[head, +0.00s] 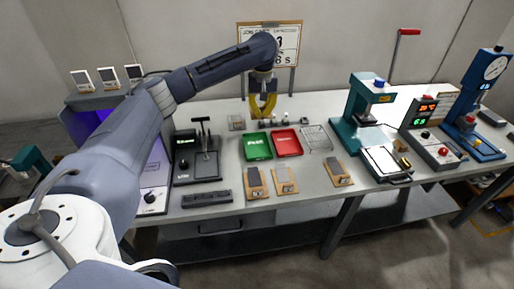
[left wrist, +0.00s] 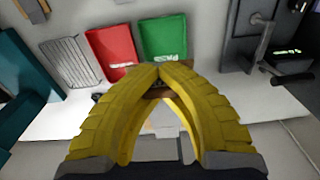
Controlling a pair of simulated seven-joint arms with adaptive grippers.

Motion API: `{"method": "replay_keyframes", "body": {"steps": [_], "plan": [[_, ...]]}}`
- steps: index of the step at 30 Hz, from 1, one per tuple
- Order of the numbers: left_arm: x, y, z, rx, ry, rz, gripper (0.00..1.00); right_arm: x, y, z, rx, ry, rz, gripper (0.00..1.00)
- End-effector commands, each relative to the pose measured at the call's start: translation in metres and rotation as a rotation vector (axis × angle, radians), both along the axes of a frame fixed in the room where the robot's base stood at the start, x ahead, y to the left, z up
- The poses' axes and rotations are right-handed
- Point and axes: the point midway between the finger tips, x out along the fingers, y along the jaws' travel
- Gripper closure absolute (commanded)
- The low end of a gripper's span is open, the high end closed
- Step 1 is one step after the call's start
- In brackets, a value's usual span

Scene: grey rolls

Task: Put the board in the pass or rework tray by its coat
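My left gripper (head: 262,114) hangs over the back of the bench, behind the trays. Its yellow fingers meet at the tips in the left wrist view (left wrist: 158,68); a small brown patch shows in the gap between them, and I cannot tell what it is. The green tray (head: 257,146), marked PASS, lies in front of the gripper; it also shows in the left wrist view (left wrist: 163,38). The red tray (head: 286,142) lies just right of it, and in the left wrist view (left wrist: 110,52) too. Several brown pieces with grey faces, such as one (head: 255,183), lie along the front. My right gripper is not seen.
A wire rack (head: 317,139) lies right of the red tray. A black stand with a lever (head: 204,160) is at left, a dark bar (head: 207,199) before it. A teal press (head: 365,105) and a blue gauge stand (head: 480,100) are at right. Small grey items sit at the back.

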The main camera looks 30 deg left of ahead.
Motion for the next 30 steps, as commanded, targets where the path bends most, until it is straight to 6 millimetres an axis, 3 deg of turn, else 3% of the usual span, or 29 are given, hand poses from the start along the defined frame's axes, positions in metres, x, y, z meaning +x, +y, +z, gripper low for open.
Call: {"method": "replay_keyframes", "body": {"steps": [7,21,30], "plan": [[0.001,0.012,-0.017,-0.023,0.025,0.041,1.0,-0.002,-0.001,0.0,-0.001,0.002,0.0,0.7],[0.001,0.012,-0.118,-0.022,0.025,0.041,1.0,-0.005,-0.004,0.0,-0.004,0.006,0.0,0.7],[0.002,0.013,-0.154,-0.021,0.022,0.042,1.0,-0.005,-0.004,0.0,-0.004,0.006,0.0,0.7]]}}
